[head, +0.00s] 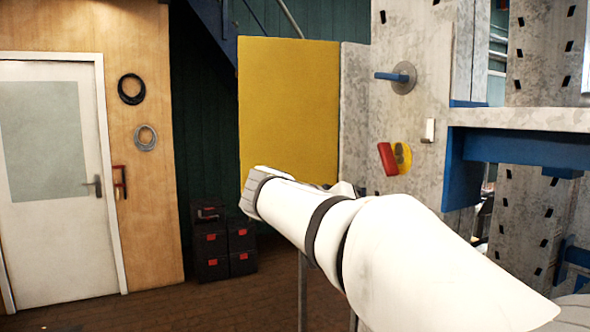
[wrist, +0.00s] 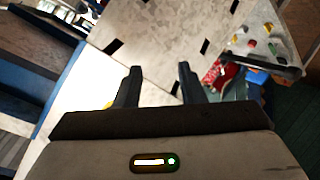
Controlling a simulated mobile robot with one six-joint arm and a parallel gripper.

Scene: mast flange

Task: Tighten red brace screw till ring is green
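A red bar-shaped handle (head: 387,159), which looks like the red brace screw, sits on a yellow round plate or ring (head: 403,156) on the grey metal mast face. No green shows on that ring. In the wrist view my gripper (wrist: 160,82) has its two dark fingers apart with nothing between them. Pale slotted metal lies beyond the fingers. A small yellow patch (wrist: 108,105) shows beside the left finger, mostly hidden; I cannot tell what it is. In the head view my gripper is hidden behind my white arm.
A blue handle on a grey disc (head: 402,77) is above the red one, and a small white switch (head: 430,130) is to its right. A blue bracket (head: 480,155) juts out at right. A yellow panel (head: 288,110) stands left of the mast. Dark boxes (head: 224,250) stand on the floor.

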